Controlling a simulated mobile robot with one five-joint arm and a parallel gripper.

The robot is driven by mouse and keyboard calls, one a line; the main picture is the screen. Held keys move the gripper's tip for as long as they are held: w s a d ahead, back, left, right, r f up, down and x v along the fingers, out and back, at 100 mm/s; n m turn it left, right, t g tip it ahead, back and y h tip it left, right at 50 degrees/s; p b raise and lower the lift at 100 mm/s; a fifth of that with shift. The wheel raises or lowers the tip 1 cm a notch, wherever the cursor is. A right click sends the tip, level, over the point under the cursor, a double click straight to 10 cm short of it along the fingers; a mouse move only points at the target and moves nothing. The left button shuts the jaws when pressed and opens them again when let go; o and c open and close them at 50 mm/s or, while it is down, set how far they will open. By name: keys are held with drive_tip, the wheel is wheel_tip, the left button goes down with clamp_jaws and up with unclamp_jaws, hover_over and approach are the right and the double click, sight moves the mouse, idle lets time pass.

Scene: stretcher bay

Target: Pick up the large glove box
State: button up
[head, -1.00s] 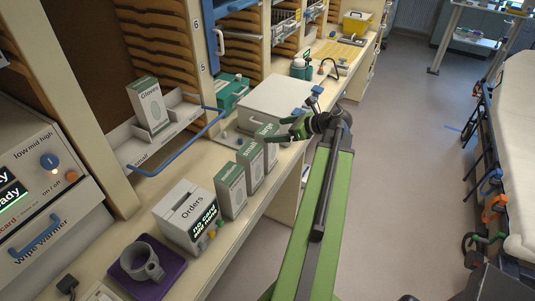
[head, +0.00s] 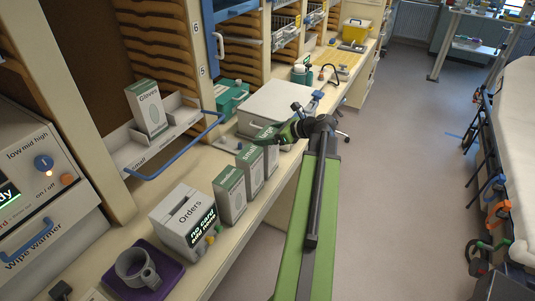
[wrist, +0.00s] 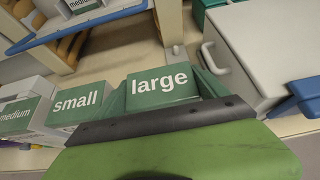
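The large glove box (head: 270,155) stands upright on the counter, at the far end of a row with the small box (head: 250,168) and the medium box (head: 230,194). Its green top reads "large" in the wrist view (wrist: 160,85). My gripper (head: 264,139) is at the top of the large box in the head view and hides part of its label. In the wrist view its green fingers (wrist: 163,92) stand on either side of the box top, close to it. They look open around the box; contact is not clear. The box still rests on the counter.
A white lidded case (head: 277,104) stands close behind the large box. A gloves box (head: 147,108) stands in a shelf tray with a blue rail (head: 180,148).

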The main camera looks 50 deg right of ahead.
drive_tip(key=c, duration=1.4)
drive_tip(key=shift+o, duration=0.2)
drive_tip(key=shift+r, duration=0.1)
